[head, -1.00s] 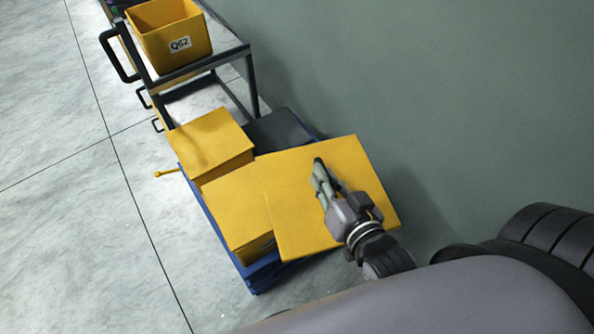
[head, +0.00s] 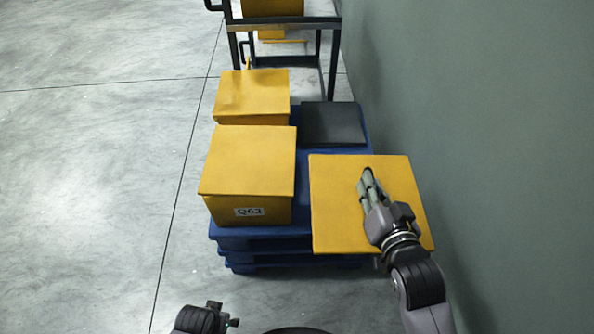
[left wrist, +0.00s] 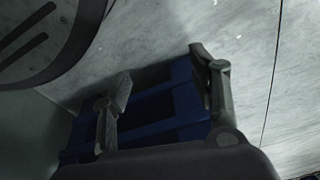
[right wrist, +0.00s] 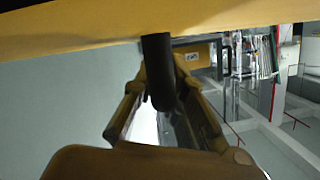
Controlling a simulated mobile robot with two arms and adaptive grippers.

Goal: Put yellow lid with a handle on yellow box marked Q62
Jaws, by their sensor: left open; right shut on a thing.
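My right gripper (head: 367,188) is shut on the handle of a flat, square yellow lid (head: 335,215). The lid hangs over the right front of the blue pallet. In the right wrist view, the lid (right wrist: 70,32) fills the top, and its dark handle (right wrist: 158,75) stands between my fingers (right wrist: 168,95). A yellow box (head: 270,7) on the cart's top is cut off by the head view's upper edge; it read Q62 earlier. A labelled yellow box also shows in the right wrist view (right wrist: 188,60), its text too small to read. My left gripper (head: 222,314) is open and empty, low in front.
The blue pallet (head: 262,240) bears a lidded yellow box (head: 245,165) whose label seems to read Q63, another lidded yellow box (head: 252,92) and a dark flat lid (head: 333,124). The dark-framed cart (head: 335,60) stands behind. A wall is right; open floor lies left.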

